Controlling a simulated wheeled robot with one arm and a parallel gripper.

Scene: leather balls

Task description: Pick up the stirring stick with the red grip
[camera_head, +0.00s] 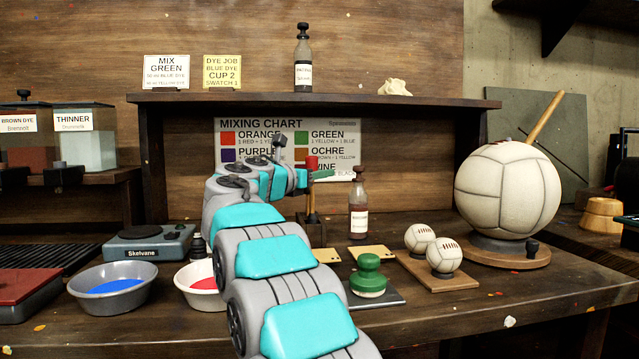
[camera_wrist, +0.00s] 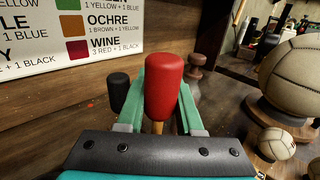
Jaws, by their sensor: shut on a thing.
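The stirring stick's red grip (camera_wrist: 164,88) stands upright between the two green fingers of my gripper (camera_wrist: 160,108) in the wrist view. A short bit of pale wooden shaft shows below the grip. My gripper is shut on this stick. In the head view the red grip (camera_head: 312,163) shows at the end of my arm, beside a green finger (camera_head: 323,174), in front of the mixing chart. A stick with a black grip (camera_wrist: 118,91) stands just left of my gripper in the wrist view. The lower ends of the sticks are mostly hidden by my arm.
A dark-capped bottle (camera_head: 358,208) stands right of my gripper. Bowls of blue dye (camera_head: 112,286) and red dye (camera_head: 203,284) sit at the left. A green-knobbed stamp (camera_head: 368,275), small balls (camera_head: 443,256) and a large ball (camera_head: 508,190) are to the right.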

